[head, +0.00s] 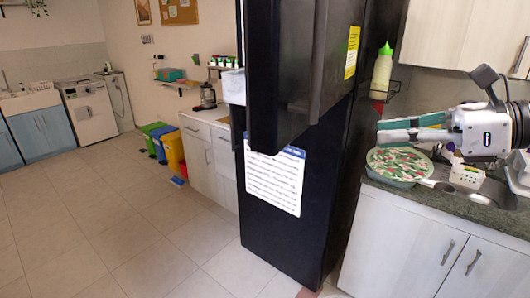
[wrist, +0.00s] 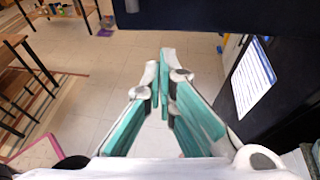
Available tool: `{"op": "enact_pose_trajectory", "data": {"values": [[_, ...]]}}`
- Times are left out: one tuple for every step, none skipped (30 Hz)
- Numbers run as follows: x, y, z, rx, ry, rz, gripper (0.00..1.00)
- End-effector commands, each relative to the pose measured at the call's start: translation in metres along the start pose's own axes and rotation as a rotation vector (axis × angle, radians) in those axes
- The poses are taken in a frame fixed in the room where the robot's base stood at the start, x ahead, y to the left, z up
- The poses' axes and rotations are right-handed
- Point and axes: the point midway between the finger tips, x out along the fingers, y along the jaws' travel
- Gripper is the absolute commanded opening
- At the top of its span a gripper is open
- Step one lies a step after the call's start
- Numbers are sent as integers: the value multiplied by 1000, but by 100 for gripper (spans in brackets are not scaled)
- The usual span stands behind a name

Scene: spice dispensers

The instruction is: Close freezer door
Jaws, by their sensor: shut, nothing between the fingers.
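The black fridge-freezer (head: 285,235) stands in the middle of the head view. Its upper freezer door (head: 262,75) appears open, jutting out past the lower front, with its lower edge above a white paper sheet. How wide it stands open is hard to judge. In the wrist view a dark slab, likely the door (wrist: 220,14), crosses the top. My gripper (head: 382,131) is to the right of the fridge in the head view, over the counter side. Its teal fingers (wrist: 165,58) are shut and empty, apart from the dark slab in the wrist view.
A green counter (head: 440,200) with a patterned round dish (head: 398,164) lies below my arm. A bottle (head: 382,72) sits in a rack on the fridge's side. Coloured bins (head: 174,152) stand at the back left. The tiled floor (head: 110,225) at left is clear.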

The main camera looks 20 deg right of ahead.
Motion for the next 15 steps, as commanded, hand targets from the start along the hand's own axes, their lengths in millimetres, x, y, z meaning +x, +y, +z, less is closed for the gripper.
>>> {"op": "enact_pose_trajectory", "data": {"values": [[1,-3,0,12,-7,-6,0],[2,-4,0,17,-10,-8,0],[4,-4,1,19,-11,-8,0],[6,-3,1,19,-12,-7,0],[9,-3,1,18,-11,-6,0],[14,-2,1,18,-10,-5,0],[18,-2,1,18,-11,-4,0],[24,-2,1,18,-10,-4,0],[31,-2,1,18,-9,-3,0],[37,-2,1,18,-9,-3,0],[43,-2,1,18,-9,-2,0],[51,-2,1,17,-8,-2,0],[57,-2,1,16,-8,-1,0],[63,-2,1,16,-7,-1,0],[71,-2,1,17,-8,-2,0]]}}
